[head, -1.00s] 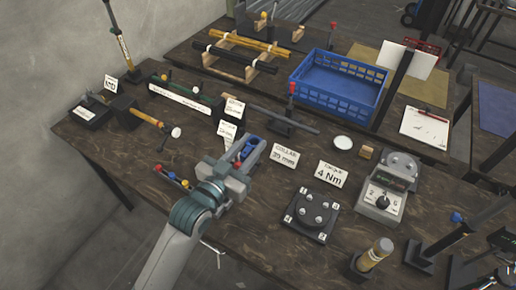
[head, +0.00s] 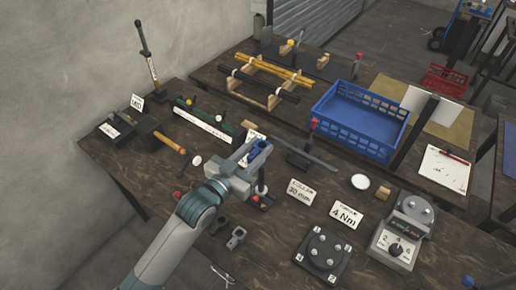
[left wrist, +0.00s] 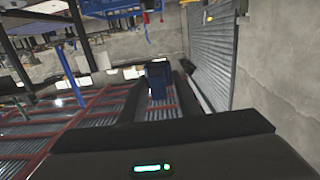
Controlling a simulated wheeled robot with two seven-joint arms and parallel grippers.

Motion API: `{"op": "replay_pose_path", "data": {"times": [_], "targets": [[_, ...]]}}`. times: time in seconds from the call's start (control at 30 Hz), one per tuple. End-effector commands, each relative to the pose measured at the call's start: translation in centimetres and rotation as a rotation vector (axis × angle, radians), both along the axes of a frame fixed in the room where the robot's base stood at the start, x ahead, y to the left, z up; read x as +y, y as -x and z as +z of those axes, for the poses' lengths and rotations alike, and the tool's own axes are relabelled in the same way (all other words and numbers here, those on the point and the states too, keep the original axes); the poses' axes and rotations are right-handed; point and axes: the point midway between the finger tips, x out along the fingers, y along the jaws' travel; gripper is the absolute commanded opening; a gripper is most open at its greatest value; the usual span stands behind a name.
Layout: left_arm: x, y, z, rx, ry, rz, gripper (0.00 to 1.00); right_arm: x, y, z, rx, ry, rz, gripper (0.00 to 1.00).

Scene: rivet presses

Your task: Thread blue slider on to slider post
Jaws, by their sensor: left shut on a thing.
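My left gripper (head: 258,156) is shut on the blue slider (head: 255,150), above the left-middle of the workbench. The slider also shows as a dark blue block between the dark fingers in the left wrist view (left wrist: 157,78). A short dark post (head: 262,180) on a low base with red parts stands just below and beside the gripper, partly hidden. I cannot tell which is the slider post, nor whether the slider touches either. My right gripper is not in view.
A blue crate (head: 360,118) stands at the back. Small "30 mm" (head: 300,192) and "4 Nm" (head: 346,215) cards stand right of the gripper. A black plate with knobs (head: 323,257) and a dial box (head: 398,245) are at the front right. Metal clips (head: 236,238) lie in front.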

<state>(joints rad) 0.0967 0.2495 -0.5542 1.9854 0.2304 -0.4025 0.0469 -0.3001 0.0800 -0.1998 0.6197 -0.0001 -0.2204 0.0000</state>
Motion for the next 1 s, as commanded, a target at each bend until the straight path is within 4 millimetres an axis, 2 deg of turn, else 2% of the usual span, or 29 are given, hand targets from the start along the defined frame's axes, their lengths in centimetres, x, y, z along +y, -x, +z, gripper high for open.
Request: {"op": "replay_pose_path", "data": {"times": [0.2,0.7,1.0], "targets": [[0.0,0.0,0.0,0.001,-0.001,0.0,0.08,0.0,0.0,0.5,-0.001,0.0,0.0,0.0],[0.0,0.0,-4.0,0.001,-0.001,0.0,0.08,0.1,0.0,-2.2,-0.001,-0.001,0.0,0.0],[0.0,0.0,-5.6,0.0,0.0,0.0,0.08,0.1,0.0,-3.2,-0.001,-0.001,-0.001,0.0]]}}
